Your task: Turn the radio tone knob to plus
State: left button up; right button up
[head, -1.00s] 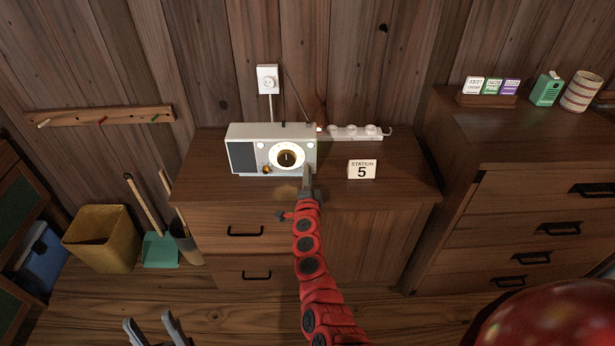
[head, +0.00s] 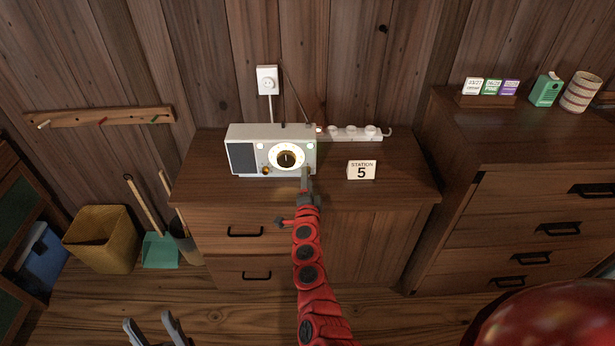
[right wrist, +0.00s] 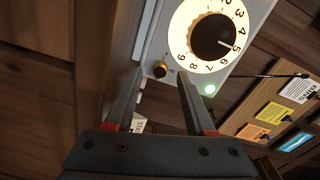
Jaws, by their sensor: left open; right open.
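The white radio (head: 244,131) stands on the wooden cabinet, with a dark speaker grille on the left and a lit round dial (head: 286,158). In the right wrist view the dial (right wrist: 211,36) points at 5. A small gold knob (right wrist: 160,70) on the radio's right side shows there, between my open right fingertips (right wrist: 158,80); I cannot tell whether they touch it. In the head view my right gripper (head: 306,178) hides that knob. Another gold knob (head: 266,170) is at the dial's lower left. No plus mark is readable. My left gripper (head: 149,318) is open and empty, low in view.
A "STATION 5" card (head: 361,170) stands right of the radio. A white power strip (head: 350,133) lies behind, below a wall socket (head: 267,80). Right is a taller chest (head: 520,140) with coloured cards. A bin (head: 102,240) and dustpan (head: 160,250) are on the left.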

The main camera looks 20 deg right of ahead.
jog(key=v, duration=1.5)
jog(key=shift+s, duration=0.3)
